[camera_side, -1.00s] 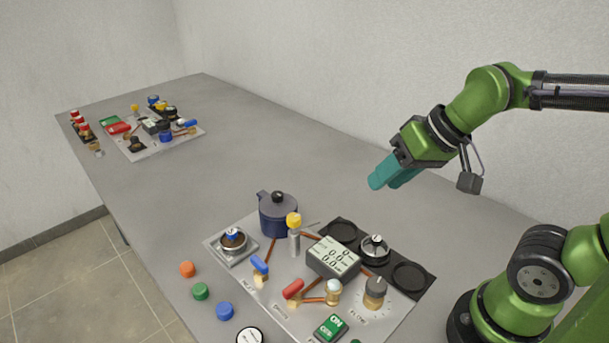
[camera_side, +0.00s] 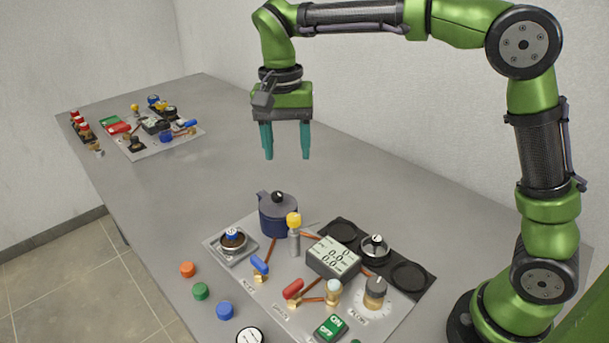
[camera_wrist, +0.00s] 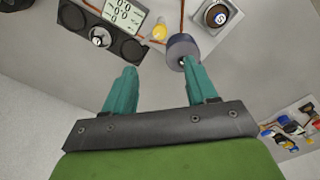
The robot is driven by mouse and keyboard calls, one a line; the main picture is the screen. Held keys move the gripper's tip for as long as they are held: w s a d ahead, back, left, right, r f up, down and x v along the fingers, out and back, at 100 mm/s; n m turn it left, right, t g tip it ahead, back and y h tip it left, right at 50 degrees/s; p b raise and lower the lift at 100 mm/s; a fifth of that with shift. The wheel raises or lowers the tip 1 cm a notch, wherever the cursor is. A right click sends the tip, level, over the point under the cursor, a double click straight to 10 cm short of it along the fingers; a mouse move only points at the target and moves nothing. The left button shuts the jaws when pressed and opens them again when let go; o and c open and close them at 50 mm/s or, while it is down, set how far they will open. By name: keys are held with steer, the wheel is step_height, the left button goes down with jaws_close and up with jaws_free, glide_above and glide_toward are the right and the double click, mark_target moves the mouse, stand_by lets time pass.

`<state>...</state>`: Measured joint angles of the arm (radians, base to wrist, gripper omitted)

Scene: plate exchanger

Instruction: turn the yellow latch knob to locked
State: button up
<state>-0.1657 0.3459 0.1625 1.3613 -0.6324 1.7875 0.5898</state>
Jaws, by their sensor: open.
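A yellow knob (camera_side: 293,220) tops a silver post on the near panel, just right of the dark blue lidded pot (camera_side: 278,217). It also shows as a yellow shape in the wrist view (camera_wrist: 159,31), beside the pot (camera_wrist: 182,48). Whether it stands at locked cannot be read. My gripper (camera_side: 287,156) points down, open and empty, with its teal fingers spread. It hangs well above the table, over the area behind the pot, and touches nothing. The fingers show in the wrist view (camera_wrist: 158,72), with the yellow knob beyond the gap between them.
The near panel holds a grey display box (camera_side: 333,258), a blue lever (camera_side: 260,265), a red lever (camera_side: 293,289) and a dial (camera_side: 375,290). Loose coloured caps lie along the left, including an orange one (camera_side: 187,269). A second panel (camera_side: 180,145) stands far left. Mid-table is clear.

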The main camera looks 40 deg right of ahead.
mark_target(293, 216)
steer(key=f, duration=1.5)
steer(key=shift+s+d+f, duration=0.25)
steer(key=shift+s+f, duration=0.05)
steer(key=shift+f, duration=0.05)
steer(key=c, duration=1.1)
steer(key=shift+o, duration=0.2)
